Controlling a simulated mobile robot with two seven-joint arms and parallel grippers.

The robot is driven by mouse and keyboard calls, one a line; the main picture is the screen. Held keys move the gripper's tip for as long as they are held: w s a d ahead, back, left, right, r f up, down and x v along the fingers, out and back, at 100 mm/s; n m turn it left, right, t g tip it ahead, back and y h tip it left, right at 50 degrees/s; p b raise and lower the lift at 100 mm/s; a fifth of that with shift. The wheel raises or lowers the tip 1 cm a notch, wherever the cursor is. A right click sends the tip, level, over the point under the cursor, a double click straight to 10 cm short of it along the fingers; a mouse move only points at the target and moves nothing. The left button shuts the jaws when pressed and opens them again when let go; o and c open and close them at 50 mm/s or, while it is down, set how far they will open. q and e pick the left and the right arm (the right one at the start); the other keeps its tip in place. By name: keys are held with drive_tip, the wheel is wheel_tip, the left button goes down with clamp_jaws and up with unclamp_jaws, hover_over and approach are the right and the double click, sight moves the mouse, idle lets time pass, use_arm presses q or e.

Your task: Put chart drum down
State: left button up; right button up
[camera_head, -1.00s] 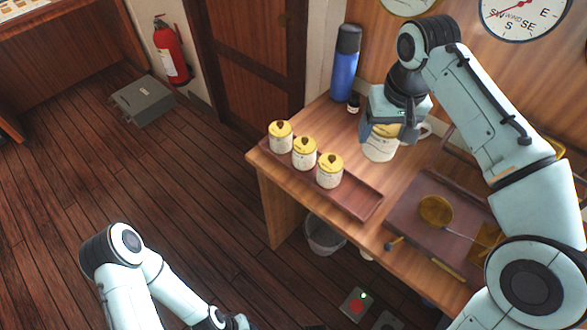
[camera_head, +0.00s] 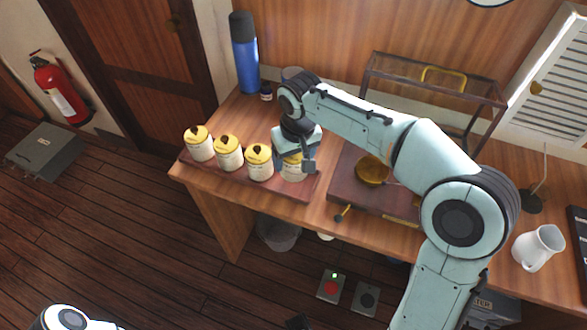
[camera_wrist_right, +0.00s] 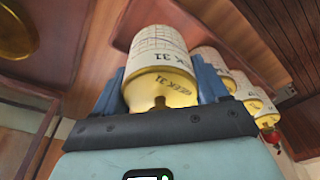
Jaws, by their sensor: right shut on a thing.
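A white chart drum with a yellow top (camera_head: 293,172) is in my right gripper (camera_head: 295,160), over the right end of a red-brown tray (camera_head: 308,188). The gripper is shut around it from above. In the right wrist view the drum (camera_wrist_right: 160,62) stands between the blue fingers (camera_wrist_right: 165,88), with "WEEK 31" on its yellow part. I cannot tell whether its base touches the tray. Three similar drums (camera_head: 199,144), (camera_head: 229,153), (camera_head: 259,162) stand upright in a row in the tray, left of the held one. My left gripper is out of view; only part of its arm shows at bottom left.
A blue flask (camera_head: 245,60) and a small dark bottle (camera_head: 266,92) stand behind the tray. A brown instrument base with a brass disc (camera_head: 371,170) lies close to the right. A glass-sided case (camera_head: 430,95) and a white jug (camera_head: 538,247) are farther right.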

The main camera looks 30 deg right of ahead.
sight(294, 168)
drive_tip(key=shift+f+b, duration=0.35)
drive_tip(key=shift+f, duration=1.8)
drive_tip(key=shift+f, duration=0.1)
drive_tip(key=shift+f, duration=0.15)
drive_tip(key=o, duration=1.2)
drive_tip(key=shift+r, duration=0.2)
